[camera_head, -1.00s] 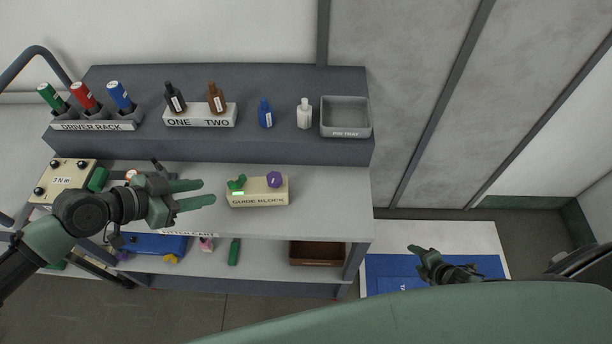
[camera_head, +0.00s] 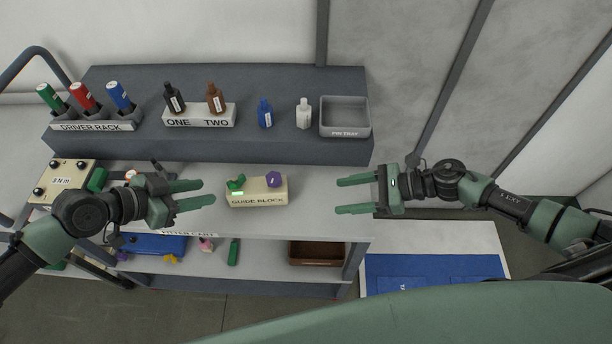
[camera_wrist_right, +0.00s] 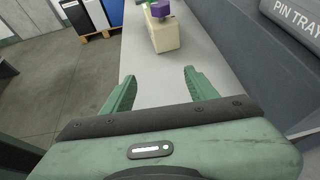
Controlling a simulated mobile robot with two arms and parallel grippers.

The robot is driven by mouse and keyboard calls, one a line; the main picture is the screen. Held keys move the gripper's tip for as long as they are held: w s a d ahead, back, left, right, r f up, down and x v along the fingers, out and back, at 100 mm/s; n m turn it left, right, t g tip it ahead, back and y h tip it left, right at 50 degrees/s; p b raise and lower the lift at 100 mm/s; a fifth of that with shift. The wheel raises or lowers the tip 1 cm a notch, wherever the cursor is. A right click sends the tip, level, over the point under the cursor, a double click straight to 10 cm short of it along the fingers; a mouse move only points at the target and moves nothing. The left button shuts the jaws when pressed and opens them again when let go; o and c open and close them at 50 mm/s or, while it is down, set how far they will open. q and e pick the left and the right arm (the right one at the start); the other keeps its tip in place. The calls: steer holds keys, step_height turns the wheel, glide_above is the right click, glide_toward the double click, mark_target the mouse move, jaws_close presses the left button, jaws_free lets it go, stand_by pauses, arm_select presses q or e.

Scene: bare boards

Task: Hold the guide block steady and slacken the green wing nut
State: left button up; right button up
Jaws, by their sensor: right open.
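The cream guide block (camera_head: 258,193) sits on the cart's upper worktop, between my two grippers. The green wing nut (camera_head: 236,182) is on its left end, and a purple knob (camera_head: 273,179) is on its right end. My left gripper (camera_head: 206,192) is open and empty, just left of the block and pointing at it. My right gripper (camera_head: 345,195) is open and empty, to the right of the block and pointing left at it with a gap. In the right wrist view the block (camera_wrist_right: 164,35) stands ahead of the open fingers (camera_wrist_right: 155,84); the purple knob (camera_wrist_right: 160,9) is on top.
Behind, a raised grey shelf (camera_head: 270,145) carries the driver rack (camera_head: 92,126), several bottles and the pin tray (camera_head: 345,131). A torque box (camera_head: 66,180) is at the left. The lower shelf holds a brown bin (camera_head: 316,254) and small parts. The worktop around the block is clear.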

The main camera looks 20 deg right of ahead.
steer(key=m+t, duration=0.1)
glide_toward(276, 177)
steer(key=a+f, duration=0.2)
steer(key=shift+w+a+r+m+t, duration=0.1)
steer(key=shift+w+a+m+t, duration=0.2)
steer(key=shift+t, duration=0.1)
steer(key=x, duration=0.7)
steer(key=shift+w, duration=0.1)
jaws_close()
steer(key=shift+c, duration=0.8)
jaws_free()
jaws_close()
